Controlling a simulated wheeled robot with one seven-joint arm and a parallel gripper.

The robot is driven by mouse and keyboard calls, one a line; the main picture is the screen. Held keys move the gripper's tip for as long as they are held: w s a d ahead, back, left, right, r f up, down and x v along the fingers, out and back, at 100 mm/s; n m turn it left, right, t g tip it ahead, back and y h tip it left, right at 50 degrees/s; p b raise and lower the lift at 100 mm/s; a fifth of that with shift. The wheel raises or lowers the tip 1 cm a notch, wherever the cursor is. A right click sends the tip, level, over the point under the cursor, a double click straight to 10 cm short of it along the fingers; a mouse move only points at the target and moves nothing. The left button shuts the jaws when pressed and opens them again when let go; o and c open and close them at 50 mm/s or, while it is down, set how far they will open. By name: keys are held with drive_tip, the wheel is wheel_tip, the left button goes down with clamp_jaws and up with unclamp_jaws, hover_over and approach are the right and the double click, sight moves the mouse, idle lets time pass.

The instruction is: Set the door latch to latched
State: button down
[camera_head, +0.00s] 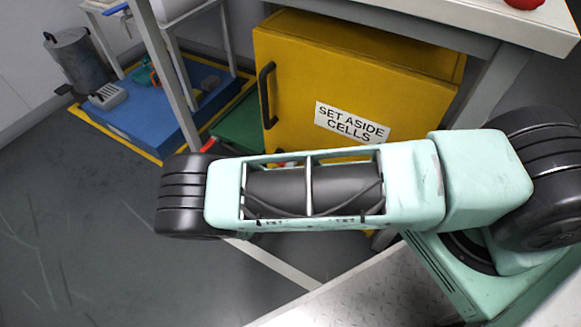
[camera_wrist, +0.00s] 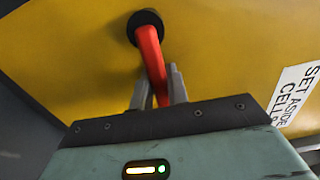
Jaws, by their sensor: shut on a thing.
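The door latch is a red lever (camera_wrist: 151,55) on a round black hub (camera_wrist: 145,24), set on the yellow cabinet door (camera_wrist: 75,50) in the wrist view. My gripper (camera_wrist: 158,85) has its two grey fingers on either side of the lever's lower part and is shut on it. The lever slants down and slightly right from its hub. In the head view the yellow cabinet (camera_head: 330,75) stands under a bench, with a black handle (camera_head: 266,95) at its left and a "SET ASIDE CELLS" label (camera_head: 352,122). My arm hides the cabinet's lower part and most of the latch there.
A bench top (camera_head: 470,18) overhangs the cabinet, with a red object (camera_head: 523,3) on it. A blue platform (camera_head: 135,110) with a few items and a grey bin (camera_head: 77,62) stand at the left. The floor at lower left is clear.

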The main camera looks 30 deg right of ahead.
drive_tip(key=c, duration=1.4)
unclamp_jaws()
drive_tip(key=shift+o, duration=0.2)
drive_tip(key=p+v, duration=0.2)
drive_tip(key=v, duration=1.5)
drive_tip(key=shift+a, duration=0.2)
drive_tip(key=shift+s, duration=0.15)
